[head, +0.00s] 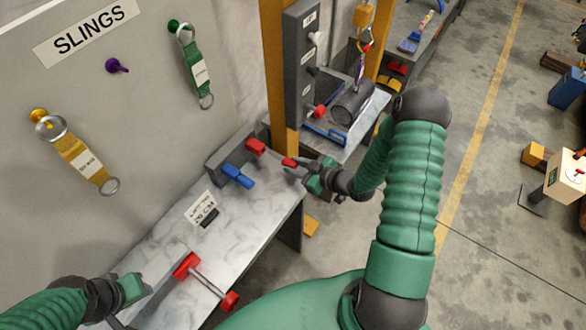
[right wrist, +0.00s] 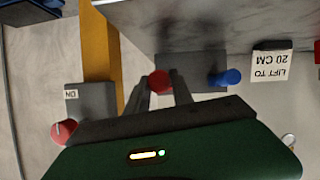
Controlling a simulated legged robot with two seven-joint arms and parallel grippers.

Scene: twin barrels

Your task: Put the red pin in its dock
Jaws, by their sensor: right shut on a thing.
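My right gripper (head: 296,163) is shut on the red pin (head: 287,161) and holds it off the right end of the grey block at the table's back edge. In the right wrist view, the pin's round red end (right wrist: 160,81) shows between my two fingertips (right wrist: 162,94). The grey block (head: 222,158) carries a red piece (head: 255,146) at its right end and a blue pin (head: 238,176) in front. In the right wrist view, the red pin covers part of the block (right wrist: 192,66). My left gripper (head: 130,289) is at the lower left; its jaws are unclear.
A bar with red ends (head: 207,281) lies on the marble-topped table (head: 245,225) near my left gripper. A grey control panel (head: 299,75) with a red knob (head: 319,111) stands by the yellow post (head: 273,40). A grey cylinder (head: 352,103) sits on the table behind.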

